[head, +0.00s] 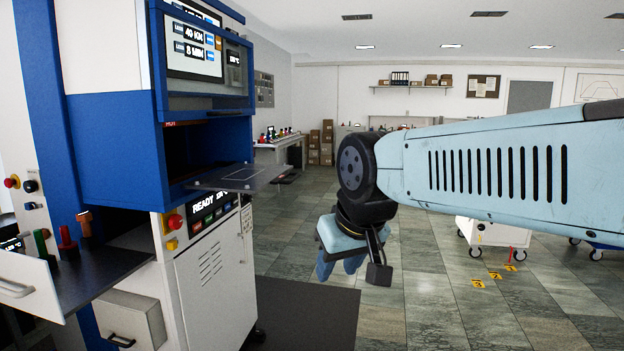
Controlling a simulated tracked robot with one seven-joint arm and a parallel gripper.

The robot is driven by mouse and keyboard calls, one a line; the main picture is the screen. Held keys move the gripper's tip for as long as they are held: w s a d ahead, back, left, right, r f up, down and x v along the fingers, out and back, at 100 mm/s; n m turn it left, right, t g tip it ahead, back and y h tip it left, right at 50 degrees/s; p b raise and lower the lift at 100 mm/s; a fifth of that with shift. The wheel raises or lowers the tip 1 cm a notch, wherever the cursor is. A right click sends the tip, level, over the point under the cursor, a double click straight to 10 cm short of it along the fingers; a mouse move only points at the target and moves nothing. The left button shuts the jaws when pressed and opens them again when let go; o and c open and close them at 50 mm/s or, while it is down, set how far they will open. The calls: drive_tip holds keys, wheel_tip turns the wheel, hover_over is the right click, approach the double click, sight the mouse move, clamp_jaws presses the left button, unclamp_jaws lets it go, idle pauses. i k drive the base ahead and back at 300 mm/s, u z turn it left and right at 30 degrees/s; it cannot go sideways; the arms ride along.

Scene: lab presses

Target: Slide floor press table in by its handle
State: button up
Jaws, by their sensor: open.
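The floor press (205,200) is a tall blue and white machine at the left, with lit displays above and below its dark opening. Its table (238,178), a thin grey plate, sticks out of the opening to the right. A handle seems to be at the plate's outer right end, but it is too small to make out clearly. My gripper (338,268) hangs at the end of my light blue arm, right of and lower in the picture than the plate, apart from it. It is open, with nothing seen in it; its fingertips are partly hidden by the wrist.
A dark mat (305,315) lies before the press. A white wheeled cart (492,232) stands at right.

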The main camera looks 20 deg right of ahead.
sight(233, 178)
drive_tip(key=z, duration=0.15)
drive_tip(key=i, duration=1.1)
drive_tip(key=z, duration=2)
drive_tip(key=k, duration=0.9)
drive_tip(key=u, duration=0.05)
